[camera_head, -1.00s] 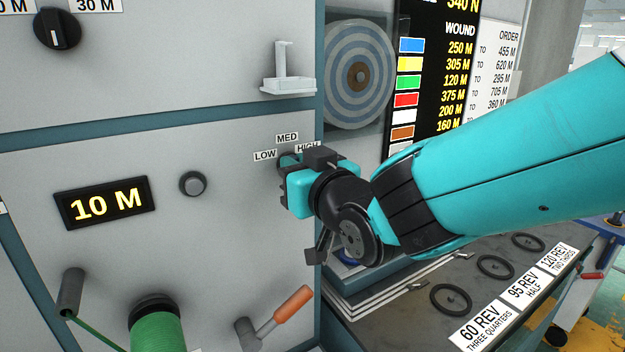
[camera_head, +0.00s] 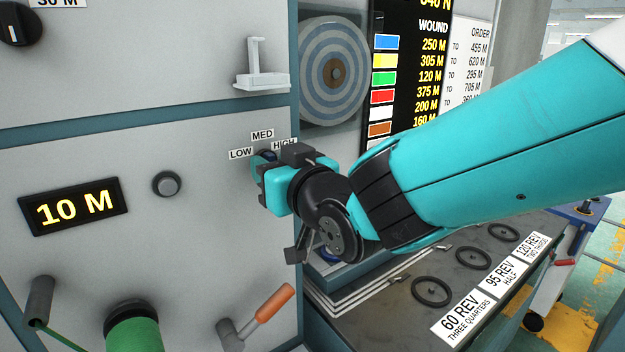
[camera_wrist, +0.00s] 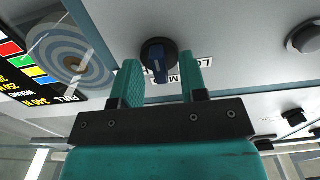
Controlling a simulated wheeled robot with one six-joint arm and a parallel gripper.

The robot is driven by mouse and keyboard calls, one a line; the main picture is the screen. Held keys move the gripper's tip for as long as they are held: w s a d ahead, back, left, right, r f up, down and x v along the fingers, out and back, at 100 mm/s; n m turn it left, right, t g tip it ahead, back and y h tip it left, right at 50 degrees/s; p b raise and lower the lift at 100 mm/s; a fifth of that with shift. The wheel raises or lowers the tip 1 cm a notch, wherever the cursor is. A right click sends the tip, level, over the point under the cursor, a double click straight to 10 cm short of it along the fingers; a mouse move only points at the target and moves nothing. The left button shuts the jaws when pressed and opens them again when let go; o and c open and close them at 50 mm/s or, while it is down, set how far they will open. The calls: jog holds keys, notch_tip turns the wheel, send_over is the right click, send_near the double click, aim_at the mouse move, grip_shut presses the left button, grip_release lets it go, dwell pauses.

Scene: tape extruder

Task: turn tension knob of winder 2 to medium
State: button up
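The tension knob (camera_wrist: 153,50) is dark and round with a raised blue grip bar, in the wrist view. The bar runs toward the labels, but I cannot tell exactly which setting it marks. The labels LOW (camera_head: 241,153), MED (camera_head: 262,135) and HIGH (camera_head: 284,144) stand above the knob in the head view, where my gripper mostly hides it. My gripper (camera_wrist: 159,62) is open, with one teal finger on each side of the knob and no clear grip on it. In the head view my gripper (camera_head: 266,180) is close against the panel.
A round button (camera_head: 167,184) and a 10 M display (camera_head: 73,205) are left of the knob. A white bracket (camera_head: 262,75) juts out above. An orange-handled crank (camera_head: 262,312) and a green spool (camera_head: 135,330) are below. A bench with handwheels (camera_head: 432,291) lies right.

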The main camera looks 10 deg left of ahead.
jog(key=b+v, duration=0.4)
jog(key=v, duration=1.3)
jog(key=w+d+f+m+g+h+p, duration=0.1)
jog(key=d+f+m+g+h, duration=0.2)
jog(key=d+f+h, duration=0.4)
jog(key=s+d+f+g+h+p, duration=0.1)
jog(key=s+d+f+g+h, duration=0.1)
jog(key=s+d+g, duration=0.6)
jog(key=s+d, duration=0.2)
jog(key=d, duration=0.2)
jog(key=shift+s+f+g+h+p, duration=0.2)
jog(key=shift+s+g+h+p, duration=0.1)
jog(key=shift+p, duration=0.1)
jog(key=shift+d, duration=0.15)
